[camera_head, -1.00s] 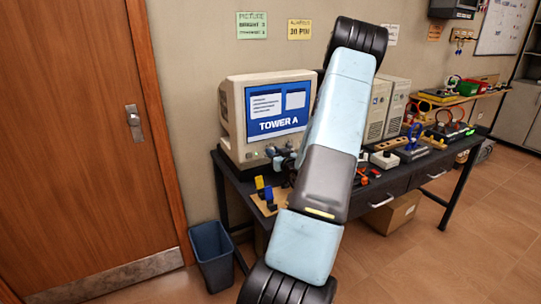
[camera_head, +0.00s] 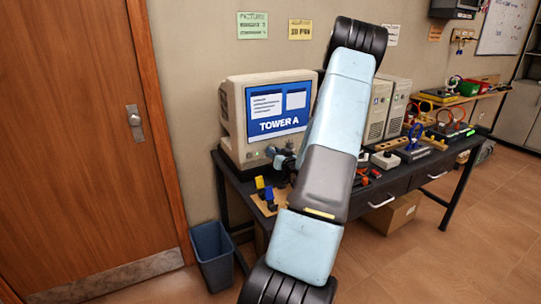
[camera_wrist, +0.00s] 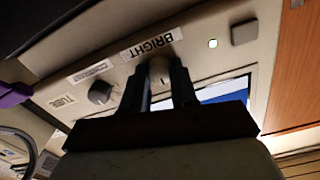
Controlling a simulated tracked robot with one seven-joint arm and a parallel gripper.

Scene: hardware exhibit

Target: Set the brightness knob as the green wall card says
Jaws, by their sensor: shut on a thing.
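The green wall card (camera_head: 252,26) hangs above the monitor (camera_head: 228,121) in the head view. Its top line reads "PICTURE"; the lines below are too small to read surely. The monitor stands on the table and its screen shows "TOWER A". In the wrist view the brightness knob (camera_wrist: 159,70) sits under an upside-down "BRIGHT" label (camera_wrist: 152,42). My gripper (camera_wrist: 161,75) is shut on that knob, one finger on each side, and the fingers hide part of it.
A second dark knob (camera_wrist: 100,92) sits beside the brightness knob, left in the wrist view. A lit indicator and a square button (camera_wrist: 244,32) are to the right. A yellow card (camera_head: 299,30) hangs beside the green one. Other devices fill the table; a blue bin (camera_head: 213,256) stands below.

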